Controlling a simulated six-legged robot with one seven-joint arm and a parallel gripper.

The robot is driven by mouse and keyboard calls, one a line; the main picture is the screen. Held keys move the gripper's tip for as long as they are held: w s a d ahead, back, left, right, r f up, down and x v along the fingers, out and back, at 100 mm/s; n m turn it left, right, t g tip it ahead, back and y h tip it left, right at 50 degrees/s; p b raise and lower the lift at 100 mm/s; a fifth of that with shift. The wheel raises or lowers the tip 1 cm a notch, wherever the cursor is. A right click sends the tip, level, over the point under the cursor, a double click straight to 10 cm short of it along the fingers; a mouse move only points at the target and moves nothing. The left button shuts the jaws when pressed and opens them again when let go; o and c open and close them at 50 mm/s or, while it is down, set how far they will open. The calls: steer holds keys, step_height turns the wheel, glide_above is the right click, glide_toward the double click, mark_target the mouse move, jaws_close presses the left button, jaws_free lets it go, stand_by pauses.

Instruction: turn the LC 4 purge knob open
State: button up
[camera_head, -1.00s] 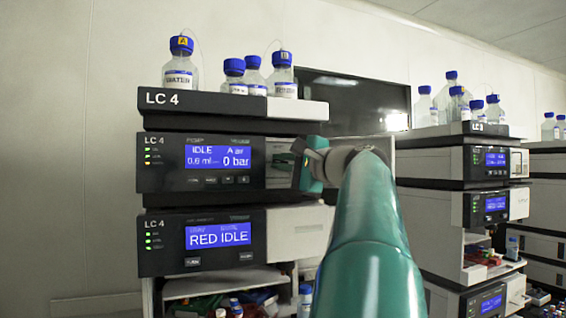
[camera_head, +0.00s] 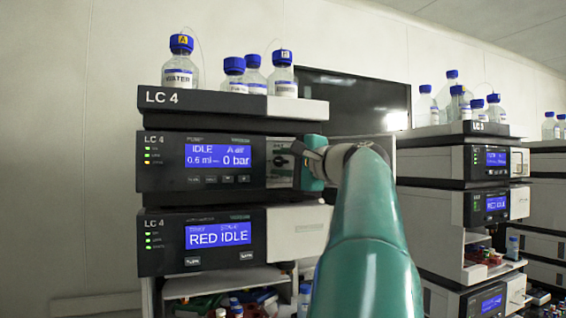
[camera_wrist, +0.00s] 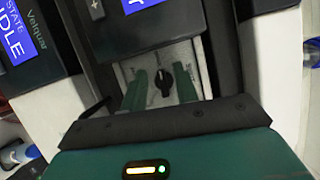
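The LC 4 stack stands at the left in the head view, with its pump module (camera_head: 162,164) showing "IDLE" and "0 bar". The black purge knob (camera_wrist: 166,80) sits on a pale recessed panel (camera_wrist: 190,62) in the wrist view. In the head view the knob (camera_head: 281,160) shows just left of my gripper (camera_head: 300,162). In the wrist view my gripper (camera_wrist: 162,90) is open, its two green fingers on either side of the knob with gaps visible. Whether the fingertips reach as deep as the knob is unclear.
Bottles with blue caps (camera_head: 181,72) stand on the LC 4 top tray (camera_head: 215,101). A module (camera_head: 165,245) reading "RED IDLE" is below the pump. The LC 3 stack (camera_head: 460,190) stands to the right. A dark screen (camera_head: 355,105) is behind.

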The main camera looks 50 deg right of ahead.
steer(key=s+a, duration=0.2)
steer(key=s, duration=1.2)
steer(key=shift+f, duration=0.15)
steer(key=shift+w, duration=0.1)
steer(key=w+a+f+n+g+y, duration=0.35)
steer(key=w+a+f, duration=0.35)
steer(key=a+f, duration=0.35)
steer(key=w+a+f+n+g+y, duration=0.2)
steer(key=w+a+f+n+g, duration=0.15)
steer(key=w+a+f, duration=0.45)
steer(key=s+a+f+n+g+h, duration=0.1)
steer(key=s+a+f+n, duration=0.3)
steer(key=a+f, duration=0.6)
steer(key=s+a+f+n+g+h, duration=0.2)
steer(key=a+f+n, duration=0.7)
steer(key=f, duration=0.9)
steer(key=s+a+g, duration=0.1)
steer(key=s+g, duration=0.1)
steer(key=s, duration=0.1)
steer(key=shift+a+n+g, duration=0.3)
